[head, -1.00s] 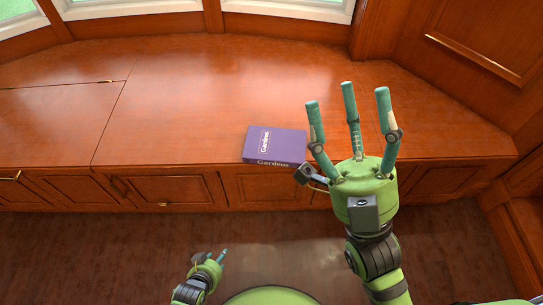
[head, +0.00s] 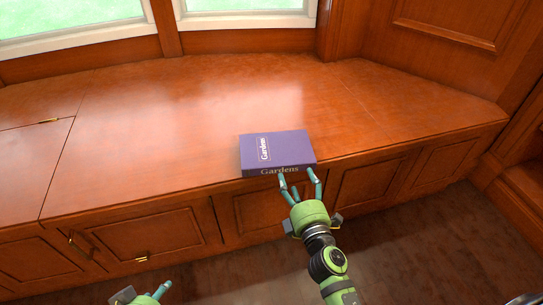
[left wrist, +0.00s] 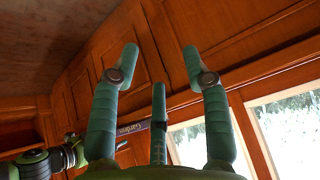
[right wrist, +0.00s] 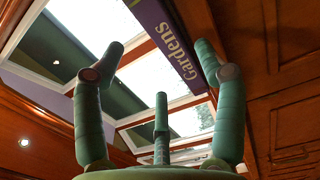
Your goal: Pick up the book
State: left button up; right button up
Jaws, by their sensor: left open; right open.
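The purple book (head: 290,148), with "Gardens" on its cover and spine, lies flat at the front edge of the wooden window seat. My right gripper (head: 300,178) is open and empty just in front of the book's spine, its fingertips close to the book's lower front edge; I cannot tell if they touch. In the right wrist view the book's spine (right wrist: 172,42) shows between and beyond the spread fingers. My left gripper (head: 152,292) is open and empty low at the bottom of the head view, away from the book. The left wrist view shows the book (left wrist: 133,128) small behind its fingers.
The window seat (head: 180,110) has wide clear room left, right and behind the book. Cabinet doors (head: 160,222) with small handles line its front. Windows (head: 70,22) stand behind, and a panelled wall (head: 450,50) rises at the right. The floor in front is clear.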

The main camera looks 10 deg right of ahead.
aim_at(287, 167)
jog(key=w, duration=0.4)
jog(key=shift+w+a+f, duration=0.2)
jog(key=shift+w+a, duration=0.15)
jog(key=shift+w, duration=0.35)
pick_arm(q)
jog(key=shift+w+d+r+t, duration=0.3)
jog(key=shift+w+r+t, duration=0.1)
jog(key=shift+w, duration=0.15)
jog(key=shift+w+d+r+t, duration=0.3)
jog(key=shift+w+r, duration=0.1)
jog(key=shift+w, duration=0.15)
pick_arm(e)
jog(key=shift+c, duration=0.4)
grip_shut()
jog(key=shift+r, duration=0.15)
